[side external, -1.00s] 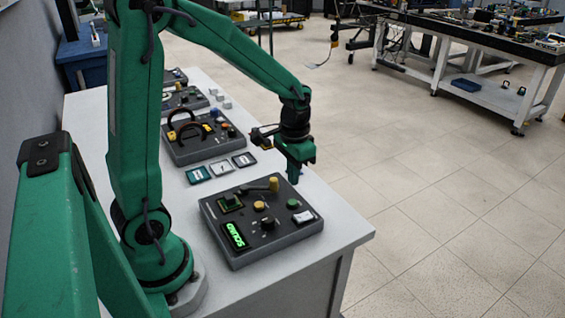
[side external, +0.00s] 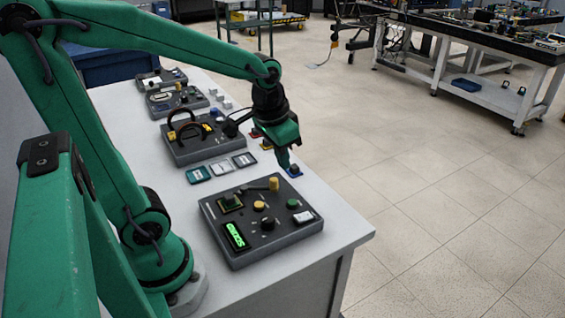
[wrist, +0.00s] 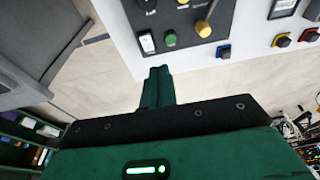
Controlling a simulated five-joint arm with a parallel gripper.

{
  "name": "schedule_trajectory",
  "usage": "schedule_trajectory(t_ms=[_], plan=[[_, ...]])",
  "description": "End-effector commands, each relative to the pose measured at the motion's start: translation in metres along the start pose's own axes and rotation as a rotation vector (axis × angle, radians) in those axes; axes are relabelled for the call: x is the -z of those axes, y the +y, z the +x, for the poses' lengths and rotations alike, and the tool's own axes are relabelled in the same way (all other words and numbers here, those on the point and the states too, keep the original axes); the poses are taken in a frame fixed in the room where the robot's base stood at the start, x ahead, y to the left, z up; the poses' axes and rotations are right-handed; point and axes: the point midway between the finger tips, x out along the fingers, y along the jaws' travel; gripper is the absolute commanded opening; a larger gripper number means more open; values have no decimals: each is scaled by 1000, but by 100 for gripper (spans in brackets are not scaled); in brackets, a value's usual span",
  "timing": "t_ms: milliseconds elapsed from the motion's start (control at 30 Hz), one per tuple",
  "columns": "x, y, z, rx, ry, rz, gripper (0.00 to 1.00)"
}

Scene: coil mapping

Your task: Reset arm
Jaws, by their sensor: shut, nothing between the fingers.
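My green gripper (side external: 289,168) is shut and empty. It hangs above the right edge of the white table (side external: 345,222), pointing down and tilted. In the wrist view its closed fingers (wrist: 158,75) stand together with nothing between them. The near dark control panel (side external: 258,252) has a lit green display (side external: 236,236), a yellow lever (side external: 274,184) and several knobs. My gripper is beyond this panel in the side view and apart from it.
A blue tile with a dark knob (side external: 294,171) lies close to the fingertips, and a yellow tile (side external: 266,147) is farther back. Three flat tiles (side external: 221,167) lie between the panels. More panels (side external: 175,98) stand at the back. Open floor (side external: 440,220) lies right of the table.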

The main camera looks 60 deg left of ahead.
Motion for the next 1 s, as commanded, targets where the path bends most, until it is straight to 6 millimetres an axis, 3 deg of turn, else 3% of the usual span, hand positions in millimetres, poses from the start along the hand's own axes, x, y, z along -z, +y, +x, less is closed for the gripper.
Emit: schedule_trajectory(t_ms=[200,500,700,1000], plan=[[-20,10,-31,-1,99,1,0],[-49,20,-59,-10,218,-2,0],[-61,24,-67,-16,266,-3,0],[-64,25,-69,-18,277,-4,0]])
